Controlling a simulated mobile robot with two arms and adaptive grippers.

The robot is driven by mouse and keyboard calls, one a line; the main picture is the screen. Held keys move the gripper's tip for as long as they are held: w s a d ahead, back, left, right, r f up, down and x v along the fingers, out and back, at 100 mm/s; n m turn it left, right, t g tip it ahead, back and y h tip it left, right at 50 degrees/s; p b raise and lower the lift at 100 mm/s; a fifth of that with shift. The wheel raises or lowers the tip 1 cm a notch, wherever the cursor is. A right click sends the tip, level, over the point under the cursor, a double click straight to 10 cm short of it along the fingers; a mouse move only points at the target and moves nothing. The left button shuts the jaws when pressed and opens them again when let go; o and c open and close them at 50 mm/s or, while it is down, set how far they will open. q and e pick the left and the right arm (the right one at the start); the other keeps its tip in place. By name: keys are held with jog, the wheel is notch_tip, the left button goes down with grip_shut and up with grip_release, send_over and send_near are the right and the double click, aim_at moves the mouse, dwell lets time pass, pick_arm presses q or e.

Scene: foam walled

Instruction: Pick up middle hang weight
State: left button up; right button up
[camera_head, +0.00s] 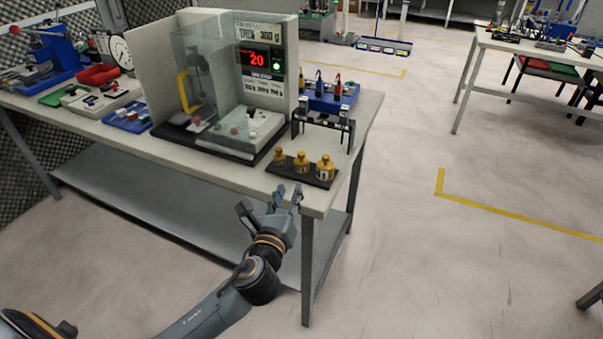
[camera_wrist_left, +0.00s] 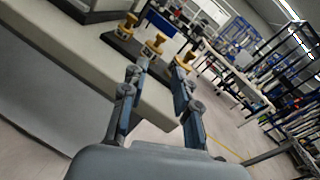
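Three brass hang weights stand in a row on a dark tray (camera_head: 290,174) near the table's front right corner. The middle weight (camera_head: 301,164) is between the left weight (camera_head: 279,157) and the right weight (camera_head: 325,169). In the left wrist view the middle weight (camera_wrist_left: 153,45) shows ahead, just above the fingers. My left gripper (camera_head: 271,205) is open and empty, in front of the table edge and apart from the weights. Its spread fingers also show in the left wrist view (camera_wrist_left: 158,85). My right gripper is in neither view.
Behind the weights stands a black stand (camera_head: 323,125) and a blue block with small tools (camera_head: 330,95). A clear-walled test machine (camera_head: 215,85) with a red display stands to their left. The table (camera_head: 225,168) has a lower shelf and a front right leg near my arm.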

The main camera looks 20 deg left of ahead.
pick_arm(q)
jog(key=m, duration=0.3)
send_near(301, 159)
jog(key=w, duration=0.4)
jog(key=shift+a+r+m, duration=0.1)
jog(key=shift+a+m, duration=0.1)
jog(key=shift+m, duration=0.2)
jog(key=shift+w+a+f, duration=0.1)
jog(key=shift+w+a, duration=0.1)
jog(key=shift+w, duration=0.7)
jog(key=shift+w+a+f, duration=0.1)
jog(key=shift+w+a, duration=0.1)
jog(key=shift+w, duration=0.65)
jog(key=shift+w+a+f, duration=0.1)
jog(key=shift+w+a, duration=0.1)
jog(key=shift+w, duration=0.7)
jog(key=shift+s, duration=0.1)
jog(key=shift+r, duration=0.1)
grip_shut()
